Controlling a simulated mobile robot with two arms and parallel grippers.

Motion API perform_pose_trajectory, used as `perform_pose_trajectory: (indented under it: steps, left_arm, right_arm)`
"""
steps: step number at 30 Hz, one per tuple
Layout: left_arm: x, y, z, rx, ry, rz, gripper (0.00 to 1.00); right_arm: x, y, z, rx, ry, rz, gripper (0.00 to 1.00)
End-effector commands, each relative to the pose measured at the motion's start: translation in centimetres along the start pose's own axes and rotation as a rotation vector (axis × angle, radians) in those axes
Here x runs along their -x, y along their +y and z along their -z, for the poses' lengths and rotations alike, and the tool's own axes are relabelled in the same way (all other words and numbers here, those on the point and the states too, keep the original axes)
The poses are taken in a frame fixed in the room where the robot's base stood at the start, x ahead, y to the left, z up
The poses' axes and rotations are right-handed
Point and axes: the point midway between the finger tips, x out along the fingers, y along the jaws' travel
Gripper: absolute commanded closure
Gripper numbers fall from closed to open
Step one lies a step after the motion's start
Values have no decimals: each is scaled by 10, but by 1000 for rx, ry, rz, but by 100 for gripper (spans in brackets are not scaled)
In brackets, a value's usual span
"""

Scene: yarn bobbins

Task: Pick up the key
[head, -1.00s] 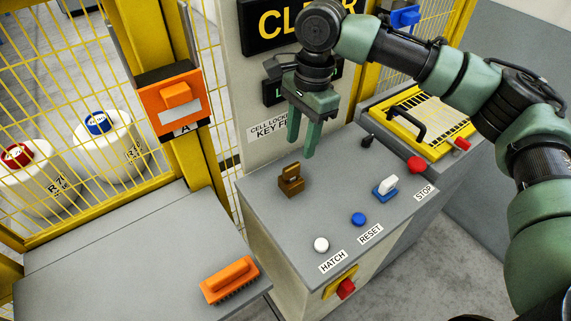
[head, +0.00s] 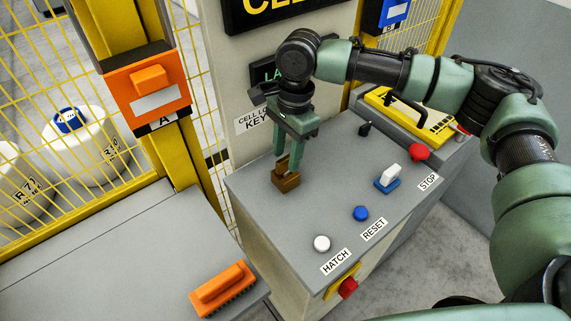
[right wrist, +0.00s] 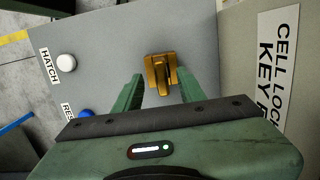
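The key (head: 286,181) is a brassy brown piece with an upright grip on a small block. It stands on the grey console top (head: 325,205) and shows gold in the right wrist view (right wrist: 161,72). My right gripper (head: 288,160) is open and points down at the key. Its fingertips are close around the key's upper part in the head view. In the right wrist view the two fingers (right wrist: 160,78) lie on either side of the key with gaps; contact cannot be told. My left gripper is not in view.
The console also carries a white HATCH button (head: 321,243), a blue RESET button (head: 361,213), a blue-and-white switch (head: 388,178), a black switch (head: 365,129) and a red STOP button (head: 420,152). An orange brush (head: 222,289) lies on the left table. Yellow fencing stands behind.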

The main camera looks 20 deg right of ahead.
Motion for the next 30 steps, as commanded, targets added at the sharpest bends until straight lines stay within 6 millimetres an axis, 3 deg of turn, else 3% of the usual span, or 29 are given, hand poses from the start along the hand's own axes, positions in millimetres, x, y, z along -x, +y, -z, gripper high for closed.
perform_pose_trajectory:
  steps: [5,12,17,30]
  left_arm:
    - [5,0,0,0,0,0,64]
    - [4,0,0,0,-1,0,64]
    - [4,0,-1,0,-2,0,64]
    - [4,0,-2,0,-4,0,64]
  right_arm:
    - [-18,0,-1,0,-1,0,60]
    - [-22,0,0,1,-1,1,60]
    - [-21,0,0,1,-1,1,100]
    - [-18,-1,-1,1,-1,2,100]
